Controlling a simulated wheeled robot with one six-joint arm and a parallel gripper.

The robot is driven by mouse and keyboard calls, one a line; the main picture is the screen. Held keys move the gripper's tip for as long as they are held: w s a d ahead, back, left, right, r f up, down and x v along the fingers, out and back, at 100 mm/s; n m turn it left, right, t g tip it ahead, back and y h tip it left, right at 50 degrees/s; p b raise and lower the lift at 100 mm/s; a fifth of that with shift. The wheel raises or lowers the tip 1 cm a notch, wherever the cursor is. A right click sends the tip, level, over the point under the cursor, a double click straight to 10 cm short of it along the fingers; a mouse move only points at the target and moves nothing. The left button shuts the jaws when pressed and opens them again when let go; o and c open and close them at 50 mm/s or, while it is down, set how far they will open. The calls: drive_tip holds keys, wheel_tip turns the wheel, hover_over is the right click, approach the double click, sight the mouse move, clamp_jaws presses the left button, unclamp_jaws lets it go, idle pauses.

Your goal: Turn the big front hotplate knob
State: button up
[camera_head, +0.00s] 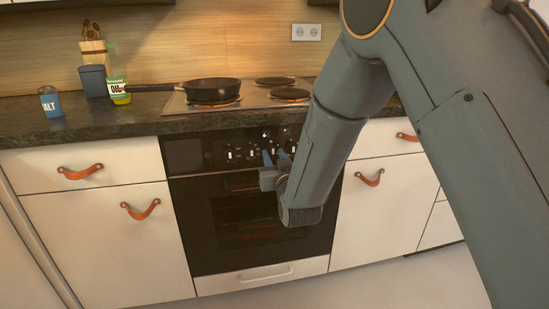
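The oven's black control panel (183,157) carries a row of small knobs with pale marks, such as the knob (229,155) at its left. I cannot tell for sure which one is the big front hotplate knob. My gripper (275,157) is at the right part of the panel, with its two bluish fingertips a little apart and pointing at the knobs. A knob may stand between or behind the fingertips, but it is too small and covered to tell. My arm hides the panel's right end.
A black pan (213,90) sits on the hob (180,104) above, its handle pointing left. Orange leather pulls (140,210) stick out from the drawers and doors on both sides.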

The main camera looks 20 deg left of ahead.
clamp_jaws()
drive_tip(key=shift+m, duration=0.3)
drive_tip(key=m, duration=0.5)
drive_tip(key=m+b, duration=0.1)
drive_tip(key=m, duration=0.5)
idle(0.4)
drive_tip(key=shift+m, duration=0.3)
